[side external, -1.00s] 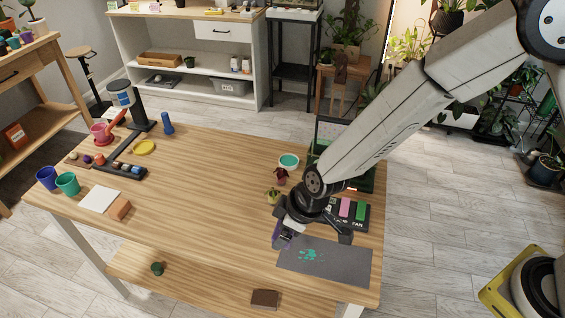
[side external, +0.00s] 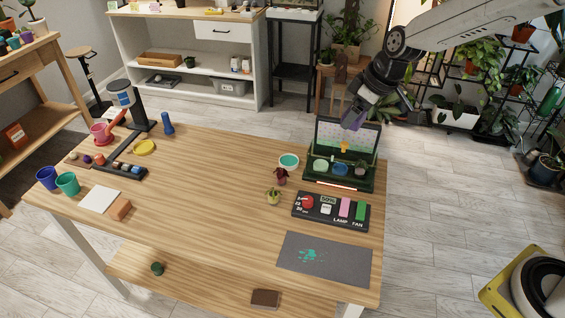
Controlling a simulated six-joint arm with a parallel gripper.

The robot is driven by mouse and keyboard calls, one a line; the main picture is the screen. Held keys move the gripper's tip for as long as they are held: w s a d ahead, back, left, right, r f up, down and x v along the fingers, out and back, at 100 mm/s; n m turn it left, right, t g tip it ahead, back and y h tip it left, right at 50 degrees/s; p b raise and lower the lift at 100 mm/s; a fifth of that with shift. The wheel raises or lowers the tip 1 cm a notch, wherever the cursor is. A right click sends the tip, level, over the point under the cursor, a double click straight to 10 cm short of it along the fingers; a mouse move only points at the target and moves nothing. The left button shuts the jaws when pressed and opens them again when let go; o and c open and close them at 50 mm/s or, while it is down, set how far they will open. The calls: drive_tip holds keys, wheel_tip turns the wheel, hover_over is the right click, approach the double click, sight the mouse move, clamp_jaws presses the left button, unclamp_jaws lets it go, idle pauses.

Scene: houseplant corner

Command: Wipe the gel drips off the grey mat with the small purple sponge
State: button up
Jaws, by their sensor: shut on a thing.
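The grey mat (side external: 347,265) lies flat at the front right corner of the wooden table. Teal gel drips (side external: 312,255) show as a splattered patch on its left half. My gripper (side external: 358,110) is raised above the back right of the table, over the open green case, well away from the mat. It is shut on the small purple sponge (side external: 352,119), of which only part shows; the fingers hide the rest.
An open green case (side external: 340,183) with pots stands at the table's back right. A dark control panel (side external: 330,209) lies between it and the mat. A small potted plant (side external: 273,196) and a teal-topped bowl (side external: 289,161) stand left of these. The table's middle is clear.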

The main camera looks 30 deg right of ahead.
drive_tip(key=shift+f+n, duration=0.3)
drive_tip(key=shift+n, duration=0.4)
drive_tip(key=s+a+f+n+g, duration=0.3)
drive_tip(key=a+f+n, duration=0.5)
drive_tip(key=f+n, duration=0.2)
drive_tip(key=s+a+f+n+g+y, duration=0.1)
drive_tip(key=s+a+f+n+g, duration=0.2)
drive_tip(key=a+f+n, duration=0.6)
drive_tip(key=shift+a+f+n+g, duration=0.15)
drive_tip(key=shift+f+n+g, duration=0.3)
drive_tip(key=shift+f, duration=0.25)
